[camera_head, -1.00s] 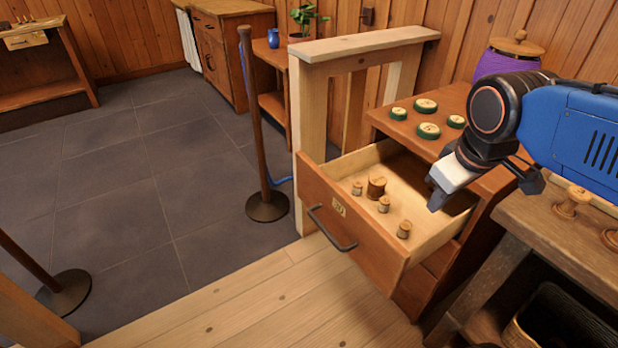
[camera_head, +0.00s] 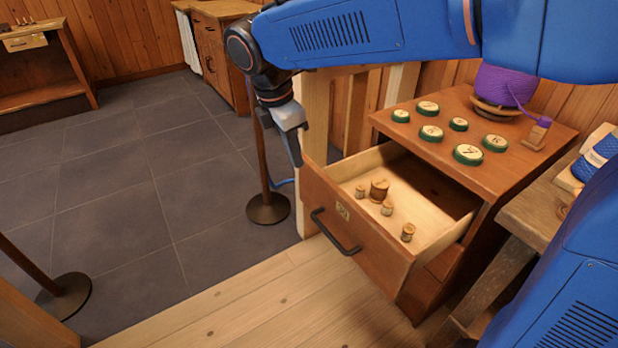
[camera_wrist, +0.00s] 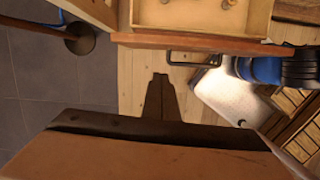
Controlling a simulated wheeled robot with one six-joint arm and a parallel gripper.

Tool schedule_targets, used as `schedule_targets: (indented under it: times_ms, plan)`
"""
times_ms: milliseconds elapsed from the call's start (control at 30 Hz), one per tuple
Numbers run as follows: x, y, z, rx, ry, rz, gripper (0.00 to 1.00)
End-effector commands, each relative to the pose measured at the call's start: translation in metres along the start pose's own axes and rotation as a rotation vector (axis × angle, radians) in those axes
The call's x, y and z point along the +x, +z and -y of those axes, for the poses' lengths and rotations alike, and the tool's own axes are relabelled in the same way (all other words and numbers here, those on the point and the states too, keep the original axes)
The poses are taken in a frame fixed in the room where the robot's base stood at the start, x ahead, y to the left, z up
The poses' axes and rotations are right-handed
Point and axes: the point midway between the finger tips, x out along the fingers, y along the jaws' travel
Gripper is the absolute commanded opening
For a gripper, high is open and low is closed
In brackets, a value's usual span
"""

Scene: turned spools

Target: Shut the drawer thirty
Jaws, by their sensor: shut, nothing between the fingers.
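The open drawer (camera_head: 358,237) juts out of the wooden cabinet (camera_head: 440,275), with a dark bar handle (camera_head: 335,231) and a small label plate (camera_head: 342,210) on its front. Several small wooden spools, one of them a larger spool (camera_head: 379,190), stand inside it. My gripper (camera_head: 296,160) is shut and empty, pointing down beyond the drawer's far left front corner, apart from it. In the wrist view my gripper (camera_wrist: 160,85) hangs over the plank floor, with the drawer front (camera_wrist: 210,41) and handle (camera_wrist: 190,57) toward the top. The gripper touches nothing that I can see.
Green-rimmed numbered discs (camera_head: 468,154) and a purple yarn spool (camera_head: 505,86) stand on the cabinet top. A rope post (camera_head: 268,208) and a wooden gate frame (camera_head: 315,120) stand close by my gripper. The floor in front of the drawer is clear.

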Motion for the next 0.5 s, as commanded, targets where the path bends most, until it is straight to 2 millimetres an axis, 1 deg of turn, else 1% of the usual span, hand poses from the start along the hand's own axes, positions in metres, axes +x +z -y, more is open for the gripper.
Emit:
schedule_targets:
  times_ms: [33,100,267,367,500]
  plan:
    - [-0.001,-0.009,-0.005,-0.035,-0.003,0.006,0.0]
    - [-0.001,-0.016,-0.008,-0.069,-0.006,0.012,0.0]
    - [0.005,-0.019,-0.01,-0.09,-0.008,0.016,0.0]
    - [0.015,-0.019,-0.01,-0.088,-0.008,0.016,0.0]
    - [0.038,-0.018,-0.009,-0.087,-0.01,0.016,0.0]
